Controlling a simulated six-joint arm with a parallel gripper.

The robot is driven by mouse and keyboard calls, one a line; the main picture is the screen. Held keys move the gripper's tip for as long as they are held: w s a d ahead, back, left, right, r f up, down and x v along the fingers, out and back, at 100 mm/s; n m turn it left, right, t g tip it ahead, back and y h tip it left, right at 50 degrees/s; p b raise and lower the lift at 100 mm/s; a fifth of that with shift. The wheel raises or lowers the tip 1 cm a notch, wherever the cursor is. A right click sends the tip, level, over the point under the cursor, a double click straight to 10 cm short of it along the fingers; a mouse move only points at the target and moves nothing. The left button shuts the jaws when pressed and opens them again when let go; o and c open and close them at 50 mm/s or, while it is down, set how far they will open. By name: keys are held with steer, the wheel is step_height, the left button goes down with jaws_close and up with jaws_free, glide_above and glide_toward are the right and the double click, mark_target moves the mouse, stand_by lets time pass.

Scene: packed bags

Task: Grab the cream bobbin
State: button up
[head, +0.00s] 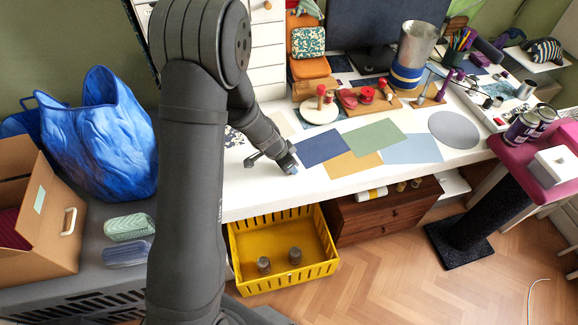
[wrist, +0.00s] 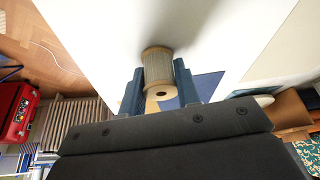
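The cream bobbin (wrist: 158,70), wound with greyish thread, is in the wrist view between the two blue fingers. One end, with a dark hole, faces the camera. My gripper (wrist: 160,88) has a finger against each side of the bobbin with no clear gap, and looks shut on it. In the head view my gripper (head: 288,164) is low over the front of the white desk (head: 250,190), left of a dark blue sheet. The bobbin cannot be made out there. Whether it touches the desk is unclear.
Coloured sheets (head: 375,136) lie flat right of my gripper. Behind them are a white disc (head: 318,110) with a red-handled item and several wooden-based pieces. A yellow basket (head: 238,250) stands below the desk's front edge. The desk's front left is clear.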

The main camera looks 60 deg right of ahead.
steer(key=shift+c, duration=1.1)
steer(key=shift+r, duration=0.15)
